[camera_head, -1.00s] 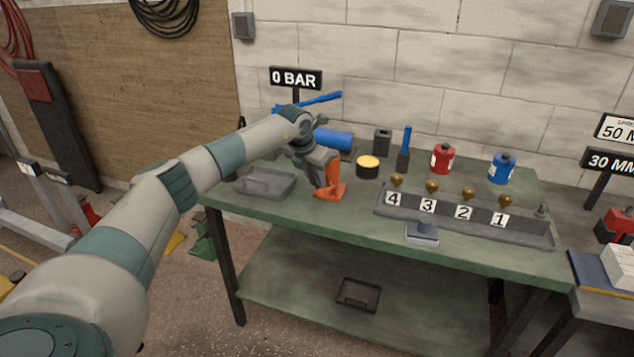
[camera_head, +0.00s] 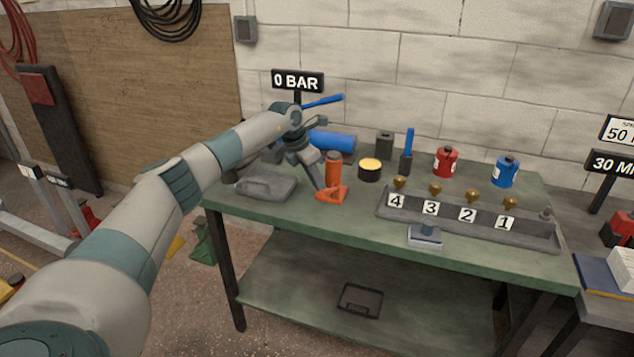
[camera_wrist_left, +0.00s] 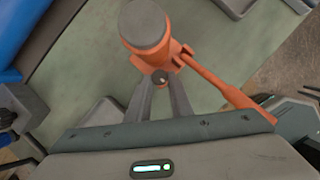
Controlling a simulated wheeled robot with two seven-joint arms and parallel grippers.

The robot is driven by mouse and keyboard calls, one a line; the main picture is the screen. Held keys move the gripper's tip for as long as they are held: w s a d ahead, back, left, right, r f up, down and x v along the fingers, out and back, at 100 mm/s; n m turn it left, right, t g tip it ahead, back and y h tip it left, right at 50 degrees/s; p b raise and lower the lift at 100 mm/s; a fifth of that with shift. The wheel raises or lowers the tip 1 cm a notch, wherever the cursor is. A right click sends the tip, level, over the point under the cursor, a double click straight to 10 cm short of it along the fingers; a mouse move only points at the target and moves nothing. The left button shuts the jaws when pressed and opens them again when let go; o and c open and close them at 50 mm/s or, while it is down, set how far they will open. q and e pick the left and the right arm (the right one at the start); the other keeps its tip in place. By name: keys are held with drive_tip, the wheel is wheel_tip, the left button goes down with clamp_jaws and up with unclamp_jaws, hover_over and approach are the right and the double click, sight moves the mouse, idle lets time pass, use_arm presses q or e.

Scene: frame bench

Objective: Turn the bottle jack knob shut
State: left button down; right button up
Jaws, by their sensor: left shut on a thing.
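The orange bottle jack (camera_head: 333,175) stands upright on the green bench, left of its middle. In the left wrist view its grey-topped body (camera_wrist_left: 146,28) and a long orange bar (camera_wrist_left: 225,88) show. My left gripper (camera_head: 318,187) comes in low at the left side of the jack. In the left wrist view my left gripper's fingers (camera_wrist_left: 160,84) meet at the small knob (camera_wrist_left: 160,77) at the foot of the jack and are shut on it. The knob is mostly hidden between the fingertips, so its turn angle cannot be told. My right gripper is not in view.
A grey tray (camera_head: 266,186) lies left of the jack. A numbered rack (camera_head: 452,211) with brass pieces is to the right. The "0 BAR" sign (camera_head: 298,81) stands at the back.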

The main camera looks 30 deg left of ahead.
use_arm(q)
drive_tip(key=c, duration=1.8)
unclamp_jaws()
drive_tip(key=shift+c, duration=0.2)
drive_tip(key=shift+r, duration=0.15)
